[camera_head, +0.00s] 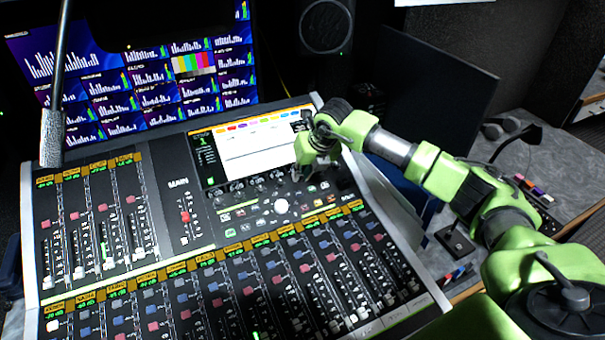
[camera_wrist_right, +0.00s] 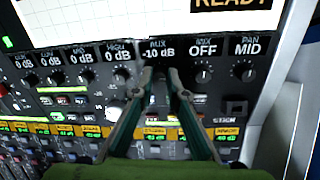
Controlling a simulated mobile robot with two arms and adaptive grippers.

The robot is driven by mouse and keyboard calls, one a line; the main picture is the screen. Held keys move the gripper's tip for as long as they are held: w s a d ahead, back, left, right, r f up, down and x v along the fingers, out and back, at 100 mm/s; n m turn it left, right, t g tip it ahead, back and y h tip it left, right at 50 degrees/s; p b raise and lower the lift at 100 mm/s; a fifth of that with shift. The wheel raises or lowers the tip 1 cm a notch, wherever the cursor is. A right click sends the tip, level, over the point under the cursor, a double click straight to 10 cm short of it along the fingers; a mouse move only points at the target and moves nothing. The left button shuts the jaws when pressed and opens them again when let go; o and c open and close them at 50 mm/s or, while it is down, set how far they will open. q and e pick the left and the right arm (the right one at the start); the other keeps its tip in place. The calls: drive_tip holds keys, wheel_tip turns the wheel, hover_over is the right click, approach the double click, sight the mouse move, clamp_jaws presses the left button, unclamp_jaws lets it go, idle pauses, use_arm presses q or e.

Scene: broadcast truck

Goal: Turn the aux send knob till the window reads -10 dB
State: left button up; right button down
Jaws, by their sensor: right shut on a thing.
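The mixing console (camera_head: 165,205) fills the middle of the head view. My right gripper (camera_head: 305,170) is at its upper right, just below the console's screen (camera_head: 245,147). In the right wrist view the gripper (camera_wrist_right: 162,80) has its two fingers around the aux knob (camera_wrist_right: 159,88), shut on it; the fingers hide much of the knob. The window above it (camera_wrist_right: 158,53) reads AUX -10 dB. To its right, windows read OFF (camera_wrist_right: 203,50) and PAN MID (camera_wrist_right: 249,46); windows to its left read 0 dB. My left gripper is not in view.
Knobs (camera_wrist_right: 203,75) stand close on both sides of the fingers. Rows of faders (camera_head: 300,280) lie in front. A grey desk (camera_head: 560,165) with small items lies at the right.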

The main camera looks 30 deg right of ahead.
drive_tip(key=c, duration=2.3)
unclamp_jaws()
drive_tip(key=shift+r, duration=0.15)
drive_tip(key=v, duration=1.1)
drive_tip(key=shift+s+d+r, duration=0.15)
drive_tip(key=shift+s+r, duration=0.1)
drive_tip(key=shift+r, duration=0.05)
